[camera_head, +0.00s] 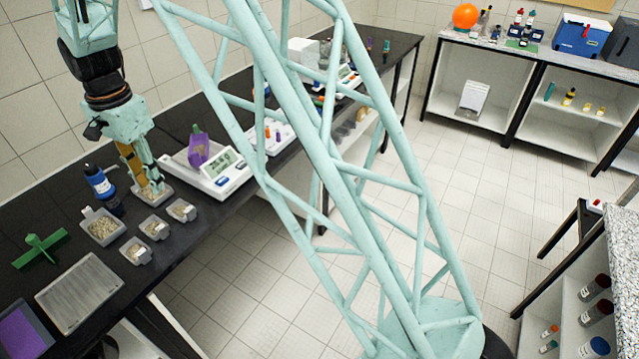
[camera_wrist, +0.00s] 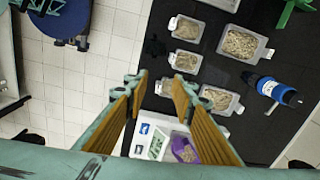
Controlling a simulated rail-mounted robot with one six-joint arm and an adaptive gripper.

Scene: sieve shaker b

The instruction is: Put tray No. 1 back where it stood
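Several grey trays with grainy contents stand on the black bench; no number is legible, so I cannot tell which is No. 1. One tray (camera_head: 167,198) lies below my gripper (camera_head: 152,190) in the head view. In the wrist view that tray (camera_wrist: 222,104) is partly behind the right finger. Three small trays (camera_head: 136,250) (camera_head: 155,228) (camera_head: 181,210) stand along the front edge. A larger tray (camera_head: 102,227) stands behind them, also in the wrist view (camera_wrist: 242,45).
A blue bottle (camera_head: 98,182) stands close behind the trays. A balance (camera_head: 222,178) with a purple scoop (camera_head: 198,150) stands just right of my gripper. A green stand (camera_head: 40,248) and a flat grey plate (camera_head: 80,292) lie at left.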

